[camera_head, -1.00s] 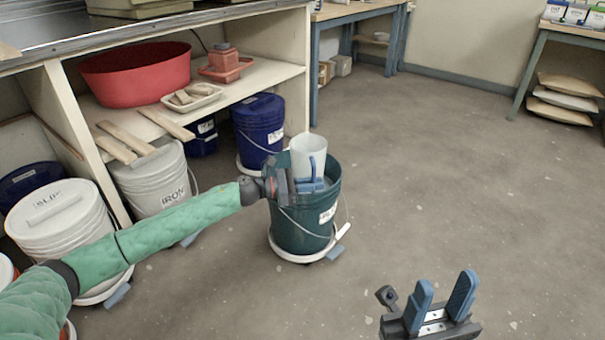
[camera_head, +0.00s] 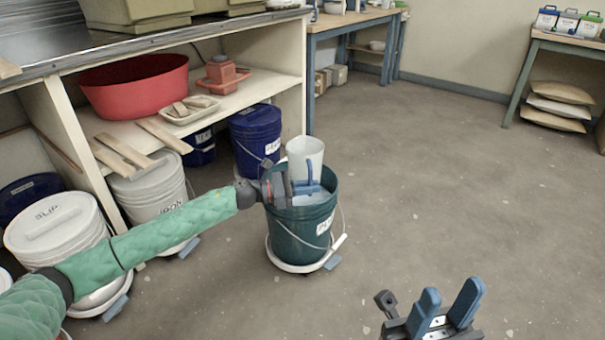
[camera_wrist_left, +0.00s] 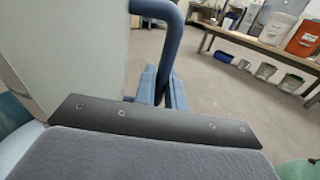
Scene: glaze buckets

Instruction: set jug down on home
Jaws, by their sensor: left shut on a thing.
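The white jug (camera_head: 304,152) stands upright over the mouth of the dark green bucket (camera_head: 298,238). Its lower end is at or inside the rim, partly hidden by my gripper; I cannot tell if it touches the glaze. My left gripper (camera_head: 304,190) is shut on the jug's blue handle, which curves up beside the fingers in the wrist view (camera_wrist_left: 172,45). The jug's pale wall (camera_wrist_left: 75,50) fills the left of that view. My right gripper (camera_head: 447,314) is empty, its fingers apart, at the bottom right. I cannot identify the home spot.
The green bucket sits on a white dolly (camera_head: 300,266). A blue bucket (camera_head: 256,135) and white lidded buckets labelled SLIP (camera_head: 60,228) and IRON (camera_head: 152,190) stand by the shelf unit, which holds a red tub (camera_head: 135,88). Open floor (camera_head: 450,180) lies to the right.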

